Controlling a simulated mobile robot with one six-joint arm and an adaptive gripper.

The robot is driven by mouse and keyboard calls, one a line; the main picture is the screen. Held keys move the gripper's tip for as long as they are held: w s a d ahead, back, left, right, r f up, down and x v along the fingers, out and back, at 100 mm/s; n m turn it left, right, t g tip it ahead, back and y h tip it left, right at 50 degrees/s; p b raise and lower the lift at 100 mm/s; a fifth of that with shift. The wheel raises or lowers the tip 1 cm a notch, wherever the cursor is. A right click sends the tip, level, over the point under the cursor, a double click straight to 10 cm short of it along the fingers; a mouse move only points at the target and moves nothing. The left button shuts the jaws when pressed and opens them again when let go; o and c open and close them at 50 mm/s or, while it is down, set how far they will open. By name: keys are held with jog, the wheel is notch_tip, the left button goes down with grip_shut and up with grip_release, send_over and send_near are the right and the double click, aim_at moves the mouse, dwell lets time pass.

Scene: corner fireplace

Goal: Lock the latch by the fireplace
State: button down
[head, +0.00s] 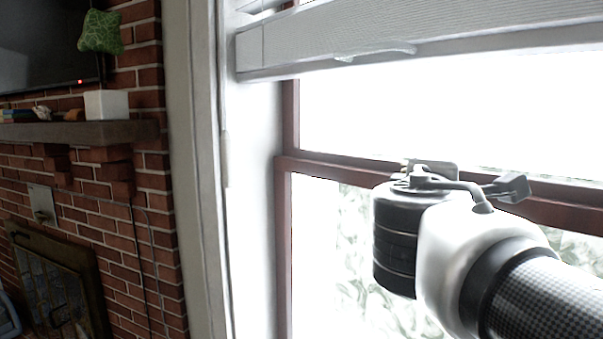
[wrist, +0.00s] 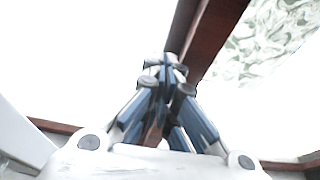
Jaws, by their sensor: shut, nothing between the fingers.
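My gripper (wrist: 168,72) shows in the wrist view with its blue-grey fingers brought together and empty. Its tips lie in front of the dark red-brown window rail (wrist: 215,35). I cannot make out the latch clearly; a small grey metal shape at the fingertips may be part of it or of the fingers. In the head view the same window rail (head: 340,168) crosses the window, and my wrist and arm cover part of it. Whether the fingers touch the latch cannot be told.
A white blind (head: 420,35) hangs across the window top. A pale window frame (head: 200,170) stands left of the glass. Further left are the brick fireplace wall (head: 150,240), a mantel shelf (head: 80,131) with a white pot (head: 106,104), and a fireplace screen (head: 55,285).

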jog(key=shift+w+d+b, duration=0.1)
jog(key=shift+d+b, duration=0.4)
jog(key=shift+b, duration=0.05)
dwell(0.6)
dwell(0.4)
